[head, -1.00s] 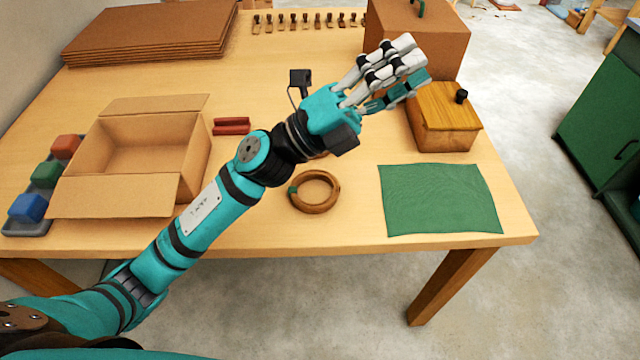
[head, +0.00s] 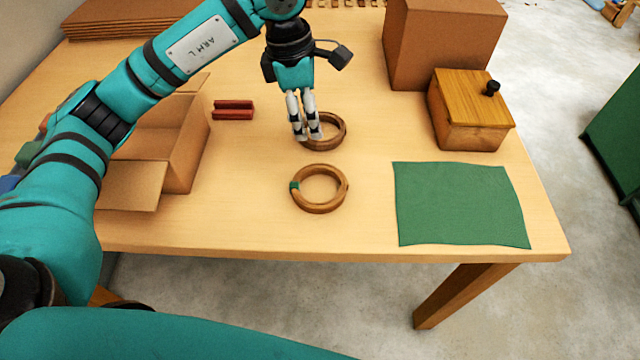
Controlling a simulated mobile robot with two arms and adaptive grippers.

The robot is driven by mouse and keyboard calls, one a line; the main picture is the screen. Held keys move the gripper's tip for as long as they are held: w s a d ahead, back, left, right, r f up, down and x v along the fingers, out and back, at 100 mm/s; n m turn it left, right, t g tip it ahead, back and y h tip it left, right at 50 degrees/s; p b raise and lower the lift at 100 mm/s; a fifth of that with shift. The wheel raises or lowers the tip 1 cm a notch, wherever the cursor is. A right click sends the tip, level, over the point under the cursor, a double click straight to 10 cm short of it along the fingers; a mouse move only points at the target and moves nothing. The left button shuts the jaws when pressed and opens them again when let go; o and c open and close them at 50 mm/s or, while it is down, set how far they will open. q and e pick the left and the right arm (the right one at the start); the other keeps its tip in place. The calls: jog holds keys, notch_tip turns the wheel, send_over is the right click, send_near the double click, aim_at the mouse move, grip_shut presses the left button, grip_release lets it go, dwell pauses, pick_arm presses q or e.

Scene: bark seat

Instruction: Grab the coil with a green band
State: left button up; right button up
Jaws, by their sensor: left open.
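A brown coil with a green band (head: 335,199) lies flat on the table, with the band on its left side. A second brown coil (head: 340,138) lies just behind it, and my gripper covers part of its left side, so I cannot tell whether it has a band. My left gripper (head: 307,134) points down over the left part of the rear coil, fingers open and empty. It is behind the green-banded coil and apart from it in the picture. My right gripper is not in view.
A green cloth (head: 460,204) lies to the right. A wooden box with a lid (head: 466,125) and a big cardboard box (head: 440,45) stand behind it. An open carton (head: 180,150) and a red item (head: 233,110) are on the left. The table around the front coil is clear.

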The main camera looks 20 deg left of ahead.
pick_arm(q)
send_over(319, 166)
jog(key=f, duration=0.5)
jog(key=f+p, duration=0.1)
jog(key=f, duration=0.2)
jog(key=shift+s+a, duration=0.2)
jog(key=shift+s, duration=0.15)
jog(key=f, duration=0.2)
jog(key=f+p, duration=0.1)
jog(key=f, duration=0.1)
jog(key=shift+w+d+f, duration=0.1)
jog(key=shift+w, duration=0.15)
jog(key=shift+d+f, duration=0.1)
jog(key=shift+f, duration=0.5)
grip_shut()
